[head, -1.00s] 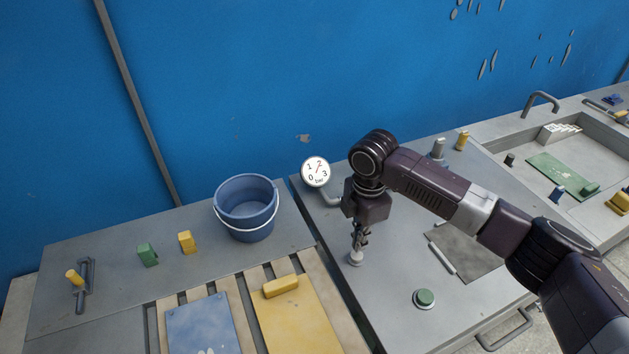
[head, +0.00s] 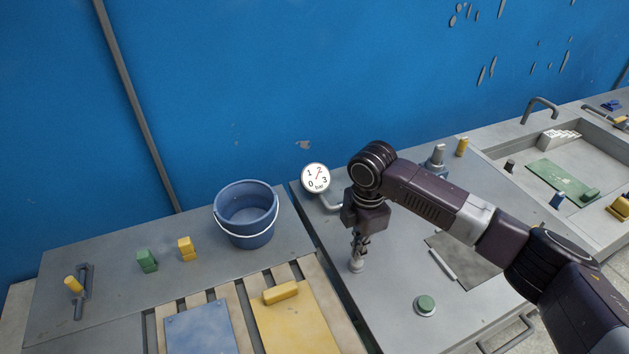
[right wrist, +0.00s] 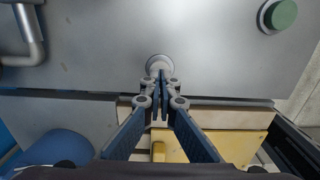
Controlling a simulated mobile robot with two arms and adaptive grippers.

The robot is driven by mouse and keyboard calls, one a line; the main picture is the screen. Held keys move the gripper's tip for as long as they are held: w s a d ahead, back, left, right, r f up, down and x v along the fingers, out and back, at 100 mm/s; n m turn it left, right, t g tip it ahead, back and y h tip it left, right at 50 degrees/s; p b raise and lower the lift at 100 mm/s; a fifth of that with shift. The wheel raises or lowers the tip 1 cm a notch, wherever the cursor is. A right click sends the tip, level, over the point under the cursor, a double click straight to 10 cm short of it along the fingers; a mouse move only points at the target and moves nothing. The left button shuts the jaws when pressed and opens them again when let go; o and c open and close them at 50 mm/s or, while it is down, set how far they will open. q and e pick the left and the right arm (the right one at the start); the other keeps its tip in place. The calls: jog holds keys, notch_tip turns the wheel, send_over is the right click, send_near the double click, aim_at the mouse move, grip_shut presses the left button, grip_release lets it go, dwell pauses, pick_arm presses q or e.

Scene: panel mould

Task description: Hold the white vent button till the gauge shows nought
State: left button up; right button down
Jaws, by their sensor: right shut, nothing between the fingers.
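The round white gauge (head: 316,178) stands at the back of the grey panel, marked 0 to 3 and "bar". Its red needle points up and right, near the 2. The white vent button (head: 356,266) is on the panel in front of the gauge; it also shows in the right wrist view (right wrist: 159,63). My right gripper (head: 358,256) is shut and empty, pointing down with its fingertips (right wrist: 160,76) at the button and partly covering it. I cannot tell whether the button is pressed in. My left gripper is out of view.
A green button (head: 425,305) is nearer the front of the panel. A blue bucket (head: 246,214) stands to the left, behind a slatted rack with a blue board (head: 200,328) and a yellow board (head: 300,325). A sink basin (head: 600,140) lies to the right.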

jog(key=shift+f, duration=0.15)
dwell(0.5)
jog(key=shift+f+b, duration=0.3)
jog(key=shift+f, duration=0.8)
jog(key=shift+r, duration=0.15)
dwell(0.4)
notch_tip(320, 180, up, 7)
jog(key=p, duration=0.8)
